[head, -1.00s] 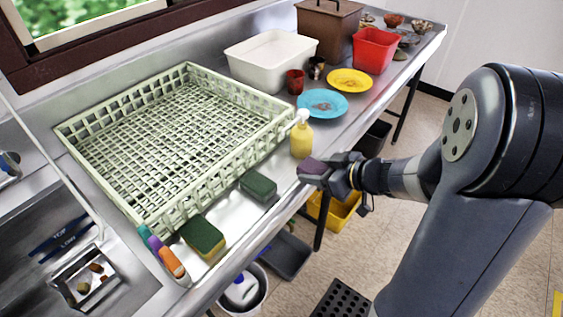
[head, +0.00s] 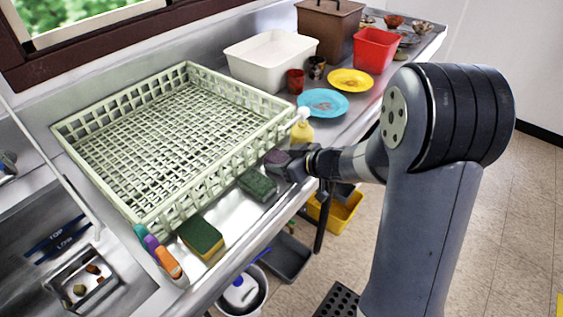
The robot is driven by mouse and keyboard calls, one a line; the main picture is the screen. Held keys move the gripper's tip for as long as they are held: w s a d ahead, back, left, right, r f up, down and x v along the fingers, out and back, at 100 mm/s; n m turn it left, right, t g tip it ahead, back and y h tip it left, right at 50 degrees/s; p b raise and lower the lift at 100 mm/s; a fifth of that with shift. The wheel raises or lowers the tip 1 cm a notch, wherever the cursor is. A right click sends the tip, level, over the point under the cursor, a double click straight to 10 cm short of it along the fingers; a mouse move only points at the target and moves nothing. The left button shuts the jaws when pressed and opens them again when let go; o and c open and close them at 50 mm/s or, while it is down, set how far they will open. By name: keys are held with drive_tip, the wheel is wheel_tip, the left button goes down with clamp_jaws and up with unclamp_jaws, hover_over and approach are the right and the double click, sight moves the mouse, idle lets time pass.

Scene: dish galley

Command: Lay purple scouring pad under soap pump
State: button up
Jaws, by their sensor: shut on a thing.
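The purple scouring pad (head: 275,157) is held in my gripper (head: 281,161), which is shut on it. The pad is at the front edge of the counter, just in front of the yellow soap pump (head: 302,131) in the picture. The soap pump stands upright on the counter by the rack's right corner. My gripper partly hides its lower part. I cannot tell whether the pad touches the counter.
A pale green dish rack (head: 150,222) fills the left of the counter. A dark green pad (head: 258,184) and a green-yellow sponge (head: 201,236) lie along the front strip. A blue plate (head: 323,103), yellow plate (head: 350,80) and white tub (head: 262,62) stand behind the pump.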

drive_tip(key=shift+r, duration=0.1)
drive_tip(key=o, duration=0.7)
drive_tip(key=shift+c, duration=0.2)
drive_tip(key=shift+s+d+r, duration=0.15)
drive_tip(key=shift+d+r, duration=0.05)
drive_tip(key=shift+d, duration=0.05)
drive_tip(key=p+v, duration=0.2)
drive_tip(key=v, duration=0.9)
drive_tip(key=shift+s, duration=0.15)
drive_tip(key=shift+d, duration=0.1)
